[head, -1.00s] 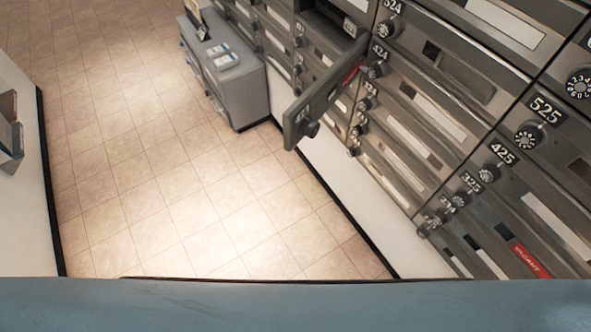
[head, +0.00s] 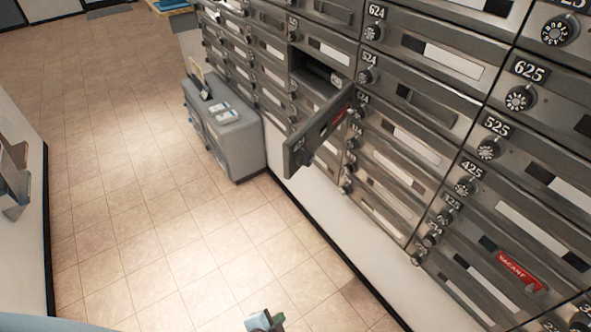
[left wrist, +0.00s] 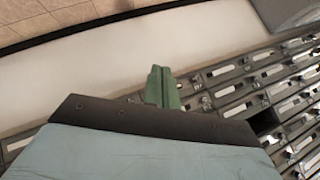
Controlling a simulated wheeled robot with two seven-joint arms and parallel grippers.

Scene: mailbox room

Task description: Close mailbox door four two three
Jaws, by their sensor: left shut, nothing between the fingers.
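One mailbox door (head: 318,133) stands swung open from the mailbox wall, sticking out over the floor. Its number is not readable here. The open compartment (head: 318,72) behind it shows a dark inside, in the column left of box 524. My left gripper (head: 266,321) shows at the bottom edge of the head view, below the open door and well apart from it. In the left wrist view its green fingers (left wrist: 163,86) are together and empty, with mailbox fronts beyond them. My right gripper is not in view.
The mailbox wall (head: 440,100) fills the right side, with dials and number plates. A grey cabinet (head: 232,140) stands against the wall beyond the open door. The tiled floor (head: 150,210) is clear. A white wall with a metal fixture (head: 12,180) is at the left.

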